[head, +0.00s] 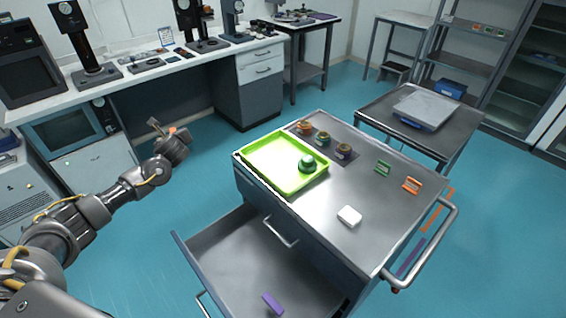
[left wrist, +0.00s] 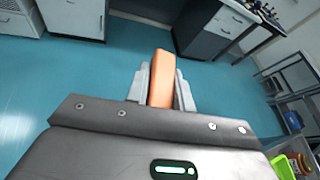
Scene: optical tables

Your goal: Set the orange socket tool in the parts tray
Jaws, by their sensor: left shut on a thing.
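My left gripper (head: 160,128) is in the air left of the cart, apart from the parts tray. In the left wrist view its two grey fingers (left wrist: 161,88) are shut on an orange block-like tool (left wrist: 161,76), which stands out past the fingertips. Only a small orange bit of the tool (head: 172,130) shows in the head view, so its full shape is hidden. The lime green parts tray (head: 262,162) lies on the cart's far left part. A green round piece (head: 307,162) sits in its right part. My right gripper is not in view.
The grey cart (head: 325,228) has an open drawer (head: 215,250) holding a purple piece (head: 272,303). On top are several round pieces on a dark mat, green (head: 383,167) and orange (head: 411,185) holders and a white block (head: 349,216). The tray's left part is free.

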